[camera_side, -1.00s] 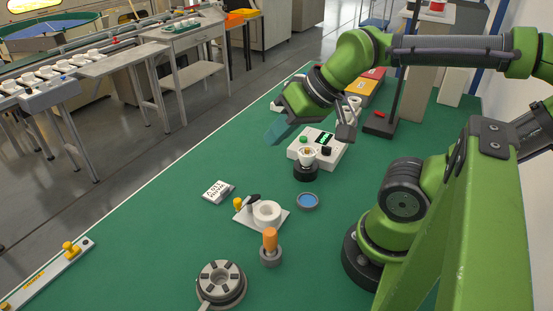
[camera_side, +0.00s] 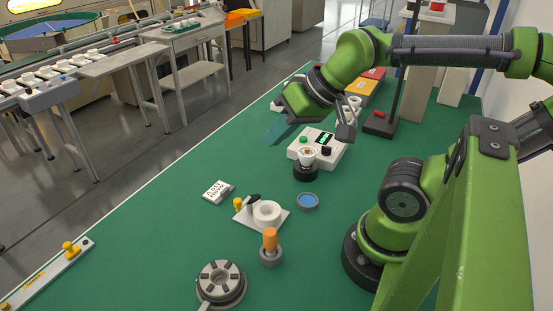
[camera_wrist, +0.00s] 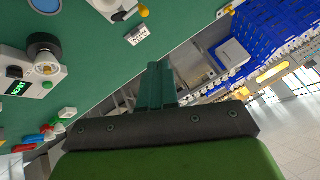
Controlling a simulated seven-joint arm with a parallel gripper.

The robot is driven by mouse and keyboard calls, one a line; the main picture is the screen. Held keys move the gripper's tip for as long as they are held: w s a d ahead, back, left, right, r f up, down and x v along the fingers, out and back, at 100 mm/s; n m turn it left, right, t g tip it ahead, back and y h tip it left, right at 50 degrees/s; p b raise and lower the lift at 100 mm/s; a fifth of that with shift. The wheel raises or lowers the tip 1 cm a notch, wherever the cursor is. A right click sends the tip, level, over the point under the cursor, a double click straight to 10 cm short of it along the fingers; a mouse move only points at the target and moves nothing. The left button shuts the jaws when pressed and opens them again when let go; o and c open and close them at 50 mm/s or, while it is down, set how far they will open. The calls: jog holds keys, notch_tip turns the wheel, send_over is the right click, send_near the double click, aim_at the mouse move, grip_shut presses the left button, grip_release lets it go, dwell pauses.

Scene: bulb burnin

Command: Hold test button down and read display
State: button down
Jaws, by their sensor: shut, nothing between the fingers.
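The white test box (camera_side: 332,157) sits on the green bench in the side view, with a green button (camera_side: 304,140) and a small green-lit display (camera_side: 326,138). A bulb in a black socket (camera_side: 306,170) stands at its front. My gripper (camera_side: 275,134) is shut and empty, up and to the left of the box, apart from the button. Its fingertips also show in the wrist view (camera_wrist: 155,68).
Coloured bins (camera_side: 362,88) are behind the box. The bench left of the box is clear.

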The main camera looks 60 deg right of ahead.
dwell(0.3)
jog(key=m+t, duration=0.2)
jog(key=m, duration=1.9)
send_over(306, 139)
notch_tip(306, 139, down, 9)
jog(key=shift+d+f, duration=0.15)
jog(key=shift+d, duration=0.05)
jog(key=shift+f, duration=0.1)
jog(key=shift+f, duration=4.35)
